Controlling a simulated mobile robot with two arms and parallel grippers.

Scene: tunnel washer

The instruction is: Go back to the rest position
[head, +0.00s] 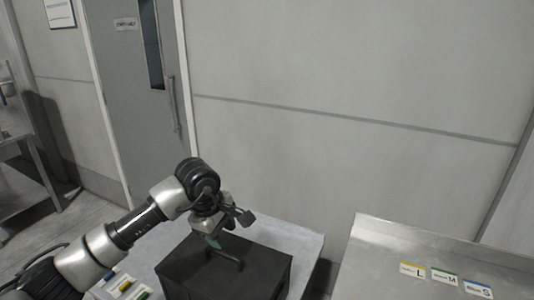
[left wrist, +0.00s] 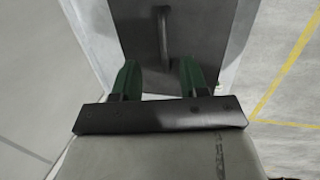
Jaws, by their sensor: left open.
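My left gripper (head: 225,240) is above a dark box (head: 190,272) with a dark handle (head: 228,258) on its top. The box stands on a light metal table (head: 300,243). In the left wrist view, my left gripper (left wrist: 158,75) has its two green fingertips apart with nothing between them. The handle (left wrist: 164,30) shows ahead of the fingertips in that view. Whether a finger touches the handle cannot be told. My right gripper is in neither view.
A metal counter (head: 400,245) at the right carries yellow L (head: 412,270), green M (head: 445,277) and blue S (head: 478,289) labels. Small coloured pieces (head: 125,285) lie left of the box. A grey door (head: 140,100) and wall stand behind. Yellow lines (left wrist: 290,70) mark the floor.

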